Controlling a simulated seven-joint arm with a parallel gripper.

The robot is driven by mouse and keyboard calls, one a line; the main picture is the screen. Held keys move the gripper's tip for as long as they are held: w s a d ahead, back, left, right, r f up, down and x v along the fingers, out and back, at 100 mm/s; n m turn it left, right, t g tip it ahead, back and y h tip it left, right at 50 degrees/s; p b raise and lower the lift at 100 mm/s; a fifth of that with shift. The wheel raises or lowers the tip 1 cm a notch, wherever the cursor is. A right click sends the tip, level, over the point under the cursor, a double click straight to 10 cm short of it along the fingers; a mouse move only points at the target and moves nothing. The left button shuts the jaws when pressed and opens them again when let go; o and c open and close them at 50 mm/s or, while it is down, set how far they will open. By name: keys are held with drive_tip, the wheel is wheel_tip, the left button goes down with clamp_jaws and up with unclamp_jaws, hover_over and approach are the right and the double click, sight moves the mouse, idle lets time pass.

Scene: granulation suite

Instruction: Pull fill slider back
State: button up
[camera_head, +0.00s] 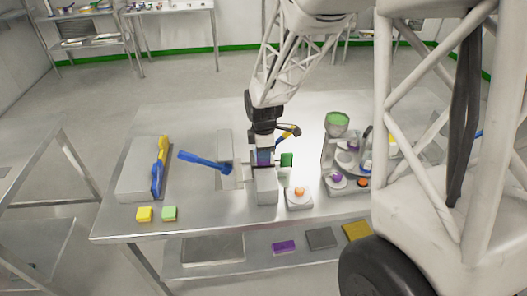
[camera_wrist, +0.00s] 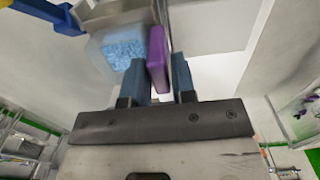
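A small dosing station with a pale grey block (camera_head: 266,188) stands on the steel table, under my gripper (camera_head: 263,150). In the wrist view a purple tab (camera_wrist: 157,58) sits between the two blue-grey fingers of my gripper (camera_wrist: 160,75). Left of the tab is a clear hopper with blue granules (camera_wrist: 123,50). I cannot tell for sure that this tab is the fill slider.
A green block (camera_head: 287,160) is right of my gripper.

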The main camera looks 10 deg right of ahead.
clamp_jaws()
drive_tip(key=shift+s+r, duration=0.1)
drive_tip(key=shift+s, duration=4.95)
drive_tip(key=shift+o, duration=2)
unclamp_jaws()
wheel_tip(320, 180, up, 8)
drive_tip(key=shift+f, duration=0.2)
